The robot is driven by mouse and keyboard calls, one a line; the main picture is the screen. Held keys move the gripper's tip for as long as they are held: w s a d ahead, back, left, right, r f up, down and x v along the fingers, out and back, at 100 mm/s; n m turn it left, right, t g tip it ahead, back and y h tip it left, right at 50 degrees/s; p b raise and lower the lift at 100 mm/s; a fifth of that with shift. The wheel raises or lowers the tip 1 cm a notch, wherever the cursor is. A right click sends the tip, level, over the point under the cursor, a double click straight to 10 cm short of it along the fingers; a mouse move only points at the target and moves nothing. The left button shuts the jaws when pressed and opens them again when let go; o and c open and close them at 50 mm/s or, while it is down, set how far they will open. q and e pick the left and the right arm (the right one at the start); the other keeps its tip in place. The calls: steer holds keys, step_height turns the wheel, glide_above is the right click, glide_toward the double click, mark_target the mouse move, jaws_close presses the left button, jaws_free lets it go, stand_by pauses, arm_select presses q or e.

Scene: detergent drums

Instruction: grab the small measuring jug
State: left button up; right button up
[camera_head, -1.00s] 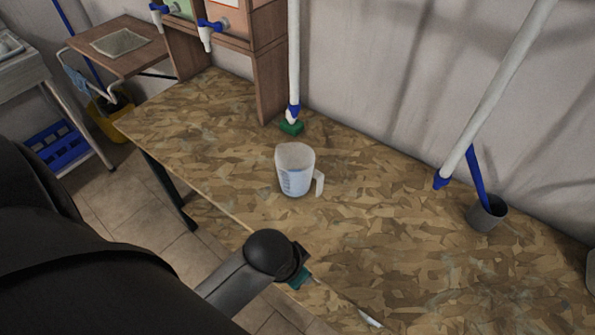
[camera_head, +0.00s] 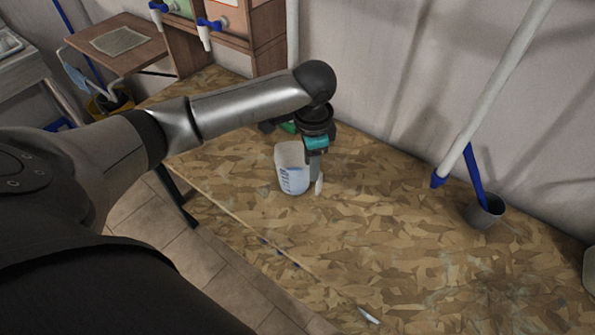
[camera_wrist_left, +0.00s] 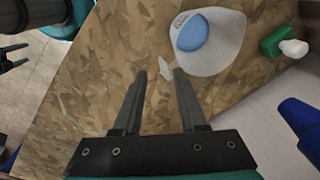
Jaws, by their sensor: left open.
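The small measuring jug (camera_head: 290,168) is a whitish, see-through cup with blue markings, standing upright on the chipboard table. In the left wrist view the jug (camera_wrist_left: 222,50) is at the top, just beyond the fingers, with a blue area inside. My left gripper (camera_head: 316,172) points down at the jug's handle side. In the left wrist view its fingers (camera_wrist_left: 160,73) are apart, and the pale handle shows between their tips. I cannot tell whether they touch it. In the head view the gripper partly covers the handle. My right gripper is not in the head view.
A green block (camera_wrist_left: 270,42) lies close behind the jug. A grey cup (camera_head: 484,216) holding a blue stick and a leaning white pole (camera_head: 495,85) stand to the right. A small white item (camera_head: 368,315) lies at the front edge. The table (camera_head: 390,230) between is clear.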

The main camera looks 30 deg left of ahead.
mark_target(302, 174)
arm_select(q)
steer(key=a+f, duration=0.1)
steer(key=f, duration=0.1)
steer(key=w+a+f+b, duration=0.1)
steer(key=f, duration=0.2)
steer(key=a+f+b, duration=0.1)
steer(key=f, duration=0.2)
steer(key=shift+w, duration=0.15)
steer(key=f+b, duration=0.1)
steer(key=f, duration=0.4)
steer(key=shift+w+a+f+b, duration=0.1)
steer(key=shift+w+a+b, duration=0.1)
steer(key=shift+b, duration=0.2)
steer(key=shift+c, duration=0.3)
jaws_close()
stand_by(0.6)
